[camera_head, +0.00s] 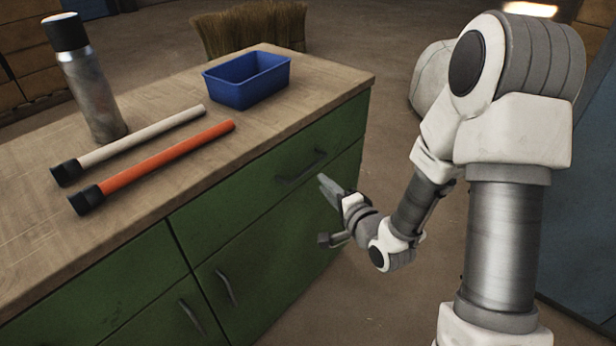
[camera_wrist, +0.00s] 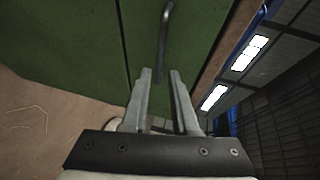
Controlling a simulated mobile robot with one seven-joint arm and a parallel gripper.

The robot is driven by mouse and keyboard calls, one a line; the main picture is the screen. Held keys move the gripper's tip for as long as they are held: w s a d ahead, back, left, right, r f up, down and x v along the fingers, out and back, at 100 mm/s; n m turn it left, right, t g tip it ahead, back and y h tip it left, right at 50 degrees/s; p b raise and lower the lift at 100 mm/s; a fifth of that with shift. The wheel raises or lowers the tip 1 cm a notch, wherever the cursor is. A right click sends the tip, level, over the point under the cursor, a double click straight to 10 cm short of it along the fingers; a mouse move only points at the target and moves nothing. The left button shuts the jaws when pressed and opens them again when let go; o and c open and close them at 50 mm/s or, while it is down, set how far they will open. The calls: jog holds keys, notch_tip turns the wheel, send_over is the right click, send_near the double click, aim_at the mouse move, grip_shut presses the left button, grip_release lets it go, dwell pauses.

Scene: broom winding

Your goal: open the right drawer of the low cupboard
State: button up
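The low cupboard has green fronts and a wooden top. Its right drawer (camera_head: 256,186) is shut, with its front flush, and has a dark bar handle (camera_head: 300,166). My gripper (camera_head: 325,186) is in front of the drawer, just below the handle's right end in the head view. In the wrist view my gripper (camera_wrist: 160,75) is open, with a gap between its fingertips. The handle (camera_wrist: 165,38) runs up the picture from that gap, and its lower end shows between the fingertips. I see nothing held. I cannot tell whether the fingers touch the handle.
On the cupboard top (camera_head: 180,84) stand a blue bin (camera_head: 247,82) and a grey flask (camera_head: 92,95). A white stick (camera_head: 140,143) and an orange stick (camera_head: 165,162) lie there. Doors with handles (camera_head: 226,287) are below. Floor right of the cupboard is clear around my arm.

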aim_at(308, 168)
jog(key=b+x, duration=0.1)
jog(key=x, duration=0.8)
jog(key=shift+w+a, duration=0.1)
jog(key=shift+w, duration=0.15)
jog(key=shift+c, duration=0.2)
grip_shut()
dwell(0.8)
